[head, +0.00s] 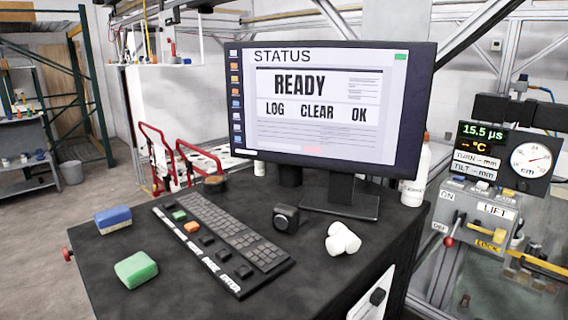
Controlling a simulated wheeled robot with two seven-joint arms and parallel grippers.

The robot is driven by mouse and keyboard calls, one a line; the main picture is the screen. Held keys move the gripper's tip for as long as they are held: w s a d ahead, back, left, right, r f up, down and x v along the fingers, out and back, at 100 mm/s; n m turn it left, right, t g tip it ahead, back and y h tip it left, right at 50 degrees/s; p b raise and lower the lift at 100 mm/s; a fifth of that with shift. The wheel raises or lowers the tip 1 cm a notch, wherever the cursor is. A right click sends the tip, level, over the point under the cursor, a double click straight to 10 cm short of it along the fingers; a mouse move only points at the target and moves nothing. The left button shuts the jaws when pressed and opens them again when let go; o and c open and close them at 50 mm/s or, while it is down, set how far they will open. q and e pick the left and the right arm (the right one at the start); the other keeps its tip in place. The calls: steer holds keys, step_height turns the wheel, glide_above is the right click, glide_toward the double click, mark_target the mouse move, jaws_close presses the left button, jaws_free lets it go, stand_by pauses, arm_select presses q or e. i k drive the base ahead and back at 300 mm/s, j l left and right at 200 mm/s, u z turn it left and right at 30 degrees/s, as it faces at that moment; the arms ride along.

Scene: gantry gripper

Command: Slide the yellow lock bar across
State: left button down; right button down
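A yellow bar (541,264) runs from beside the yellow LOCK label (485,246) toward the right edge of the head view, where it is cut off. It lies low on the grey control panel (470,208) at the right, and I take it for the lock bar. A small yellow knob (498,236) stands just above its left end. Neither of my grippers is in view.
A lever with a red knob (449,242) and a LIFT label (495,210) are on the same panel. A gauge display (502,157) hangs above it. A black desk (330,285) with monitor (330,105) and keyboard (222,236) fills the middle.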

mark_target(499, 235)
steer(key=z, duration=1.25)
